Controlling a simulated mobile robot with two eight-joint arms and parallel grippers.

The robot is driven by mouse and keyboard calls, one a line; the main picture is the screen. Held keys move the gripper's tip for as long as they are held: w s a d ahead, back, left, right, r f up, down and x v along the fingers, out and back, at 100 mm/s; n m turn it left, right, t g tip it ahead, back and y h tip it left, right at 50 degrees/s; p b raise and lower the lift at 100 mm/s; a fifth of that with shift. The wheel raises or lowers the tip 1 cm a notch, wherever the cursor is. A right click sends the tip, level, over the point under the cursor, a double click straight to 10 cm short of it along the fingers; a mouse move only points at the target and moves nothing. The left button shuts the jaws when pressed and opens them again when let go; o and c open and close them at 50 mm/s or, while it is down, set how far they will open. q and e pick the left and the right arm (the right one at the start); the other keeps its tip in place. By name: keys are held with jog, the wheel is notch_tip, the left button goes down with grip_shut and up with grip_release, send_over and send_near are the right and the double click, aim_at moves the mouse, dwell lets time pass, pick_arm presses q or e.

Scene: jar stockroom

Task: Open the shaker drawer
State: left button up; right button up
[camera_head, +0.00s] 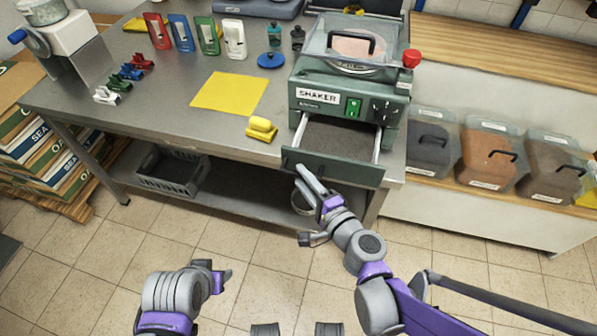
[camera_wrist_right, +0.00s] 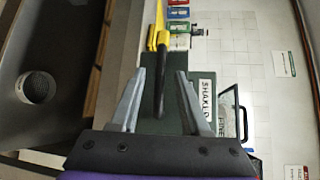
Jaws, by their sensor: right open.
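The green shaker (camera_head: 345,100) stands at the right end of the grey bench, with its label on the front. Its drawer (camera_head: 333,167) is pulled out toward me; the grey inside and both pale side rails show, and it looks empty. My right gripper (camera_head: 305,178) is at the lower left part of the drawer front. In the right wrist view my right gripper (camera_wrist_right: 161,78) is open, with a narrow dark bar between its fingers; I cannot tell if they touch it. My left gripper (camera_head: 223,280) is low over the floor, away from the bench; its jaws are unclear.
A yellow cloth (camera_head: 229,93) and a yellow block-like item (camera_head: 261,129) lie on the bench left of the shaker. Lidded bins (camera_head: 487,155) stand to the right. A grey crate (camera_head: 172,172) is on the lower shelf. The tiled floor before the bench is mostly clear.

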pick_arm(q)
jog(key=shift+r+p, duration=0.55)
jog(key=shift+r, duration=0.15)
pick_arm(e)
jog(key=v, duration=0.8)
pick_arm(q)
notch_tip(320, 180, up, 13)
jog(key=w+p, duration=0.2)
jog(key=p, duration=0.9)
jog(key=shift+f+t, duration=0.15)
jog(key=shift+t, duration=0.15)
pick_arm(e)
jog(key=s+d+r+n+g+h, duration=0.5)
jog(key=s+d+n+g+h, duration=0.3)
jog(key=n, duration=0.5)
jog(key=s+d+g, duration=0.1)
jog(key=s+d, duration=0.1)
jog(key=d, duration=0.1)
jog(key=shift+d+n, duration=0.35)
jog(key=shift+n, duration=0.05)
jog(key=shift+s, duration=0.15)
